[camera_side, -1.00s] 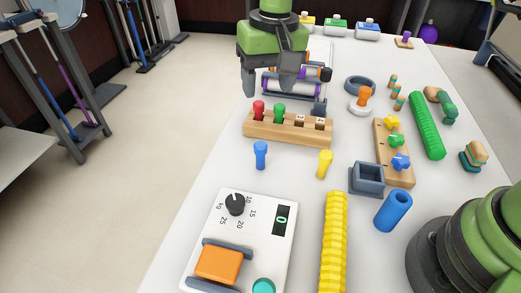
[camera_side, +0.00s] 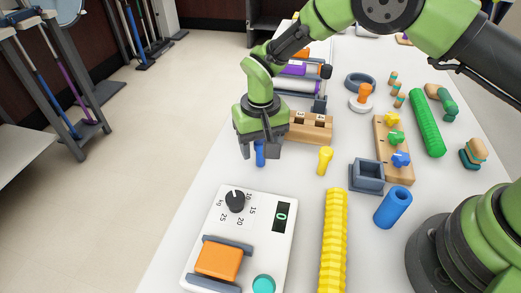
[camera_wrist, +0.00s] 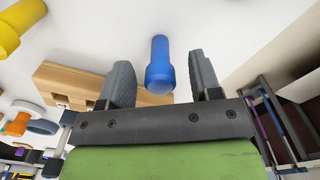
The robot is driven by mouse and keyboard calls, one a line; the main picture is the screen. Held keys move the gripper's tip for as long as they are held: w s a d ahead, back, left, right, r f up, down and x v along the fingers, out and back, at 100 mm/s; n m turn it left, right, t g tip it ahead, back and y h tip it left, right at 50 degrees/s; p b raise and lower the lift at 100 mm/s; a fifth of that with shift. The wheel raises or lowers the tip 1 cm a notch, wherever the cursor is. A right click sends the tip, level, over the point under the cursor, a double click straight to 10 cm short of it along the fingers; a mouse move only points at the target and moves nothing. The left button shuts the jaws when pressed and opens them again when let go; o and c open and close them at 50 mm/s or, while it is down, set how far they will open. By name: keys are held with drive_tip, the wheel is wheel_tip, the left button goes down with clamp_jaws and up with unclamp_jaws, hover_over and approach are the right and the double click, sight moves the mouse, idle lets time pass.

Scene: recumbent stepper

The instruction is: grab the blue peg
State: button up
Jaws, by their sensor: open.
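The blue peg (camera_side: 260,155) stands on the white table, its upper part partly hidden by my gripper in the side view. My gripper (camera_side: 260,153) is open and pointed down over it, one finger on each side. In the wrist view the blue peg (camera_wrist: 160,65) shows between the two open fingers (camera_wrist: 162,80), with clear gaps on both sides. Nothing is held.
A wooden peg block (camera_side: 312,126) stands just behind my gripper. A yellow peg (camera_side: 325,160) stands to the right. A white scale unit (camera_side: 240,240) with an orange block is in front. The table's left edge is close by.

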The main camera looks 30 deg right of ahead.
drive_tip(key=shift+f, duration=0.35)
drive_tip(key=c, duration=1)
drive_tip(key=shift+r, duration=0.15)
